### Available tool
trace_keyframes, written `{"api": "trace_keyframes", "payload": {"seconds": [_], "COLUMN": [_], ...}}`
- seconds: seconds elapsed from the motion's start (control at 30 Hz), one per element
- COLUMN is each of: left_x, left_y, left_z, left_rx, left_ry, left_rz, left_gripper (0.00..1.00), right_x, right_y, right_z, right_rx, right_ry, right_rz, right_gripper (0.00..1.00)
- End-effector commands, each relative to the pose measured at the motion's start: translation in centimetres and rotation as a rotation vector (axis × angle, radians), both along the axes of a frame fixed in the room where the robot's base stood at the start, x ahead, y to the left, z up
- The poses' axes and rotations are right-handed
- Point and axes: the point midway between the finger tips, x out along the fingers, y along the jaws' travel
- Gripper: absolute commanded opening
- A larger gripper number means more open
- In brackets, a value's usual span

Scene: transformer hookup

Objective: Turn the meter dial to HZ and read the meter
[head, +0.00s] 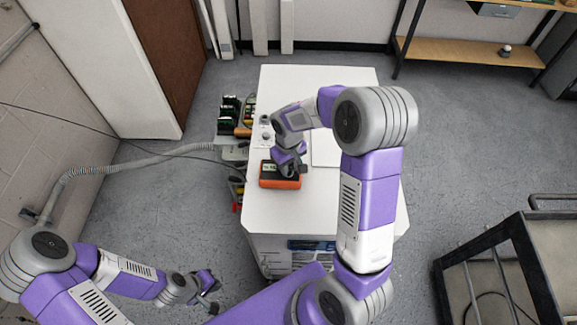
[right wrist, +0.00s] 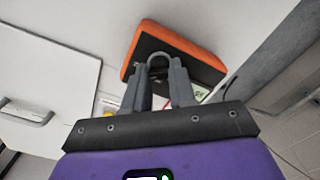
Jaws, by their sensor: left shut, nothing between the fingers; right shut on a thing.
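The orange meter (head: 280,183) lies on the white cabinet top, near its left edge. A small pale greenish screen shows at its left end, too small to read. My right gripper (head: 291,170) reaches down over the meter and hides much of its face. In the right wrist view the meter (right wrist: 185,45) is beyond the fingertips (right wrist: 160,72), which are shut on a grey rounded dial (right wrist: 158,57). Its pointer setting cannot be made out. My left gripper (head: 209,281) is shut and empty, low at the left, away from the cabinet.
The white cabinet top (head: 330,215) is clear in front of the meter. Racked devices (head: 230,115) stand at the cabinet's left side. A grey corrugated hose (head: 100,165) runs to the left wall. A dark cart (head: 500,250) stands at the lower right, a shelf (head: 470,52) at the back right.

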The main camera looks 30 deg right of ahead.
Motion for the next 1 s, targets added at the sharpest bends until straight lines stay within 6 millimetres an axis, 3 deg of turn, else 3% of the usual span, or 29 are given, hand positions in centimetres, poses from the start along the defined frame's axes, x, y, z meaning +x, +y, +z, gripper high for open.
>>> {"api": "trace_keyframes", "payload": {"seconds": [0.33,0.87,0.9,1.0], "left_x": [0.00,0.00,0.00,0.00], "left_y": [0.00,0.00,0.00,0.00], "left_z": [-0.19,-0.20,-0.20,-0.20], "left_rx": [0.000,0.000,0.000,0.000], "left_ry": [0.000,0.000,0.000,0.000], "left_rz": [0.000,0.000,0.000,0.000], "left_gripper": [0.00,0.00,0.00,0.00], "right_x": [-0.05,-0.06,-0.06,-0.05], "right_y": [0.03,0.03,0.03,0.03], "right_z": [-0.05,-0.05,-0.05,-0.04], "right_rx": [0.000,0.000,0.000,0.000], "right_ry": [0.002,0.002,0.002,0.002], "right_rz": [-0.127,-0.146,-0.146,-0.146], "right_gripper": [0.00,0.00,0.31,0.47]}}
